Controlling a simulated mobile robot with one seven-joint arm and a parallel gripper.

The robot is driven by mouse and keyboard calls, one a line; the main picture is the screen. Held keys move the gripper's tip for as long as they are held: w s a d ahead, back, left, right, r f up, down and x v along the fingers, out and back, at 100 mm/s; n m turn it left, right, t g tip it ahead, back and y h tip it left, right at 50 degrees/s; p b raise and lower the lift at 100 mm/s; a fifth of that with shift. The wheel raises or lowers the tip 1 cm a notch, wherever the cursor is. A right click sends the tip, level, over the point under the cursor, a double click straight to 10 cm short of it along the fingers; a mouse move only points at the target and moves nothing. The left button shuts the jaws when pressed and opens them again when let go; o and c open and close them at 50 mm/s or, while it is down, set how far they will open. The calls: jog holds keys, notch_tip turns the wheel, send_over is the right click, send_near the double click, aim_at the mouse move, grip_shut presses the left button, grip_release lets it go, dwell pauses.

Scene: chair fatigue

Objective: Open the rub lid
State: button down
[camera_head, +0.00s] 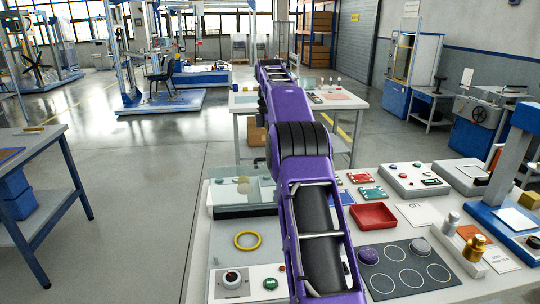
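A low device with a clear, see-through cover (222,190) stands at the back left of the near workbench. It may be the rub unit and its lid, but no label is readable. A small round pale knob (243,185) shows at the cover. The cover looks raised at the back, but its exact angle is hard to tell. My purple arm stretches from the bottom centre up and away over the bench, to the right of this device, and hides part of its right side. My gripper cannot be made out; the arm's far end is apart from the cover.
The near bench (222,246) also carries a yellow ring (247,240), a control box (232,283), a red tray (373,216), a dark mat with circles (408,280) and a blue stand (510,180). Another table (345,103) stands beyond. Open floor lies to the left.

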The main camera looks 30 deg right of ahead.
jog(key=shift+f, duration=0.1)
dwell(0.3)
jog(key=c, duration=0.9)
grip_release()
jog(key=shift+s, duration=0.1)
